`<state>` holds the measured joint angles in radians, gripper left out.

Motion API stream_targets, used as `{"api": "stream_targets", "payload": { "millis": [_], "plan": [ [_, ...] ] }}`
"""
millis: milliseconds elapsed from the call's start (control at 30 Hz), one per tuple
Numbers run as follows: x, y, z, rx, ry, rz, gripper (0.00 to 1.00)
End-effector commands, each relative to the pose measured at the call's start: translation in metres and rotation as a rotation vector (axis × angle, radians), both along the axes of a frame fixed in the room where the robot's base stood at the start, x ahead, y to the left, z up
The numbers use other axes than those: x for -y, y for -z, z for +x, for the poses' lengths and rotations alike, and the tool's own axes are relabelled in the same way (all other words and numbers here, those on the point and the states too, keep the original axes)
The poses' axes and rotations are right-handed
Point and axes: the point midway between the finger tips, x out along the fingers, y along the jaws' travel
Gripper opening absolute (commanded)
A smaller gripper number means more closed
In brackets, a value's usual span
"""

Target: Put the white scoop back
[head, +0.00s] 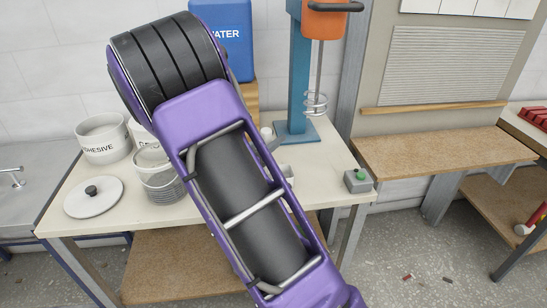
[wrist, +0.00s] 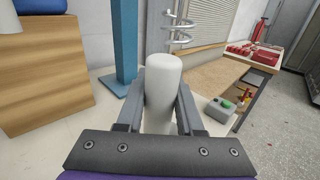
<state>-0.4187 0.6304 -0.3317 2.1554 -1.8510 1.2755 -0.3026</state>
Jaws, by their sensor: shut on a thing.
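In the wrist view, my gripper (wrist: 162,95) is shut on an upright white rounded cylinder, which looks like the handle of the white scoop (wrist: 164,70). Its lower part is hidden behind the gripper's dark front plate, so I cannot see the scoop's bowl. In the head view, my purple arm covers most of the gripper. A small white piece (head: 287,172) shows at the arm's right edge over the cream table (head: 325,165); I cannot tell whether it is part of the scoop.
A white adhesive bucket (head: 102,140), a ribbed pail (head: 160,178) and a lid (head: 94,197) stand left of my arm. Behind are a blue water container (head: 222,30) and a teal mixer stand (head: 298,80). A green-button box (head: 358,180) sits at the table's right edge.

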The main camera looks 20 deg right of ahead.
Motion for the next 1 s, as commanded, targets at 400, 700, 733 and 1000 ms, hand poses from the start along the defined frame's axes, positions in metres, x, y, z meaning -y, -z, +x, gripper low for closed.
{"api": "stream_targets", "payload": {
  "millis": [400, 700, 733, 1000],
  "plan": [
    [0.000, 0.040, 0.000, 0.001, 0.001, 0.000, 0.00],
    [0.000, 0.044, 0.000, 0.001, 0.000, 0.000, 0.00],
    [0.000, 0.042, 0.000, 0.001, 0.000, 0.000, 0.41],
    [0.000, 0.042, 0.000, 0.001, 0.000, 0.000, 0.66]
  ]
}}
